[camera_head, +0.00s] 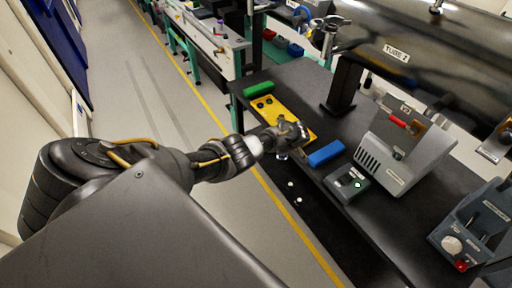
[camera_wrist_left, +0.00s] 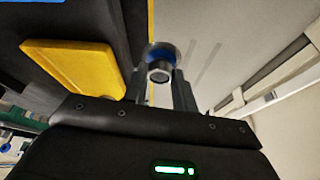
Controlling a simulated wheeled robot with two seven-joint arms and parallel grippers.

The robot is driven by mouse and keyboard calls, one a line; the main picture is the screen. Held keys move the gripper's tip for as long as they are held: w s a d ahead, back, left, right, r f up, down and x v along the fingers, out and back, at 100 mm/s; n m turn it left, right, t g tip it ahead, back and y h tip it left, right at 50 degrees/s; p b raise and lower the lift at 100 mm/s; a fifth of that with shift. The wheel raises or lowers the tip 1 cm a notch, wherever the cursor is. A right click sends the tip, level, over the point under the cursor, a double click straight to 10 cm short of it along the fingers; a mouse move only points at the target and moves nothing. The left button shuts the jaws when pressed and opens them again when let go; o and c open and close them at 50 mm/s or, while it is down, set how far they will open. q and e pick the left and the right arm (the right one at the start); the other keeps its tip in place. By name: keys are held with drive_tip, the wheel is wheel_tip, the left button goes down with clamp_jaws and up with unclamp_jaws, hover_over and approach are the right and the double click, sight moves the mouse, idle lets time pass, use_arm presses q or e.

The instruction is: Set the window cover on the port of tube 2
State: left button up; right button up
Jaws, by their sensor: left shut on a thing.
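My left gripper (camera_head: 290,138) is over the near edge of the dark bench, beside the yellow tray. In the left wrist view its fingers (camera_wrist_left: 162,88) are shut on a small round metal piece with a blue ring (camera_wrist_left: 159,70), which looks like the window cover. In the head view this piece is mostly hidden by the gripper. Tube 2 (camera_head: 440,58) is a large dark cylinder with a "TUBE 2" label, above the bench at upper right. A metal fitting (camera_head: 328,36) shows at its left end; I cannot tell whether that is the port. My right gripper is not in view.
The yellow tray (camera_head: 268,101) has dark round spots. A green block (camera_head: 258,89) and a blue block (camera_head: 325,153) lie along the bench edge. A black box with a green light (camera_head: 348,183) and a grey housing (camera_head: 388,158) stand right. Open floor lies left.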

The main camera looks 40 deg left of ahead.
use_arm(q)
drive_tip(key=w+d+r+m+t+h, duration=0.15)
drive_tip(key=d+r+m, duration=0.25)
drive_tip(key=d+r, duration=0.85)
drive_tip(key=w+d+r+m+t+h, duration=0.1)
drive_tip(key=w+d+r+m, duration=0.2)
drive_tip(key=d+r, duration=0.95)
drive_tip(key=s+d+r+m+h, duration=0.4)
drive_tip(key=s+d+r+m, duration=0.5)
drive_tip(key=s+d+m, duration=0.25)
drive_tip(key=s+a+f+m+g+b, duration=0.1)
drive_tip(key=s+a+f+m+b, duration=0.1)
drive_tip(key=s, duration=0.4)
drive_tip(key=s+a+f+m+g+h+b, duration=0.1)
drive_tip(key=s+a+f+m+b, duration=0.2)
drive_tip(key=s+f, duration=0.3)
drive_tip(key=shift+s+a, duration=0.65)
drive_tip(key=shift+s, duration=0.1)
